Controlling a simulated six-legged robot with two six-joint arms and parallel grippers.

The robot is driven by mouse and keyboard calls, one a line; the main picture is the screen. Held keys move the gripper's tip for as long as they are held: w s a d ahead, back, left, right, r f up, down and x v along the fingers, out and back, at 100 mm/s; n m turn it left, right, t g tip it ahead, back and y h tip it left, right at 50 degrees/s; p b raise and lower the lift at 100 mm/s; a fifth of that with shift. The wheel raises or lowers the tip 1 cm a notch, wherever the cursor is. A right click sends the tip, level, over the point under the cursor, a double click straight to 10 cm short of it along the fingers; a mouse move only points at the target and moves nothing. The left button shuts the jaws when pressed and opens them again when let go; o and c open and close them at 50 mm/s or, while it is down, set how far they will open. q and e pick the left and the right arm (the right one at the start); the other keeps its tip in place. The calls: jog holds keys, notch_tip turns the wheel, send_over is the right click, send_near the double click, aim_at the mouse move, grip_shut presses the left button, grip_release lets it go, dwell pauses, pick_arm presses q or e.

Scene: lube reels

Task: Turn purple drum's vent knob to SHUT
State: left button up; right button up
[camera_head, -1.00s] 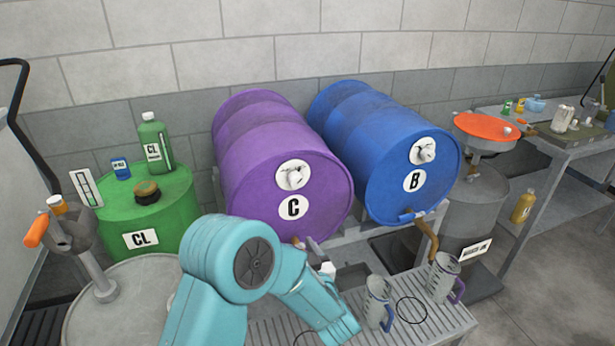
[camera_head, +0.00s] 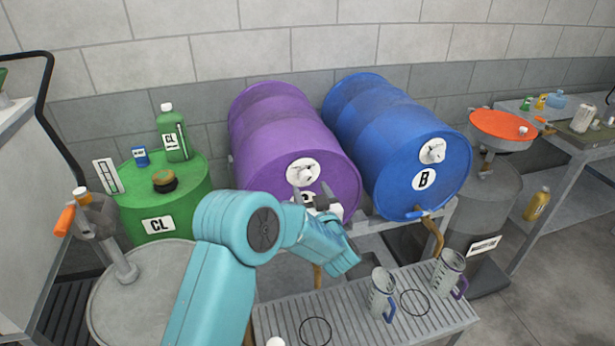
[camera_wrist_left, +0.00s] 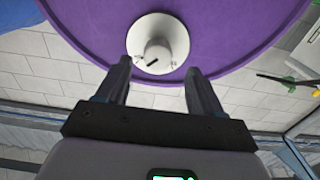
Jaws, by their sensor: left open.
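The purple drum (camera_head: 285,125) lies on its side on a rack, its round front facing me. Its vent knob (camera_head: 303,172) sits on a white dial high on that front. In the left wrist view the white knob (camera_wrist_left: 157,53) shows a dark pointer line slanting to the lower left; the dial lettering is too small to read. My left gripper (camera_head: 312,195) is just below the dial in the head view and hides most of the drum's label. In the wrist view its open fingers (camera_wrist_left: 157,82) point at the knob, one to each side, and appear short of it. My right gripper is not in view.
The blue drum (camera_head: 395,140) lies close on the right, with its own knob and tap. The green CL drum (camera_head: 185,200) and a grey drum stand left.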

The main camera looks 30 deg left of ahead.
aim_at(307, 182)
pick_arm(q)
jog(key=p+x, duration=0.1)
jog(key=x, duration=0.3)
jog(key=shift+w+a+f, duration=0.1)
jog(key=shift+w+a, duration=0.1)
jog(key=shift+w, duration=0.1)
jog(key=shift+w, duration=0.1)
jog(key=shift+c, duration=1.2)
jog(key=c, duration=0.8)
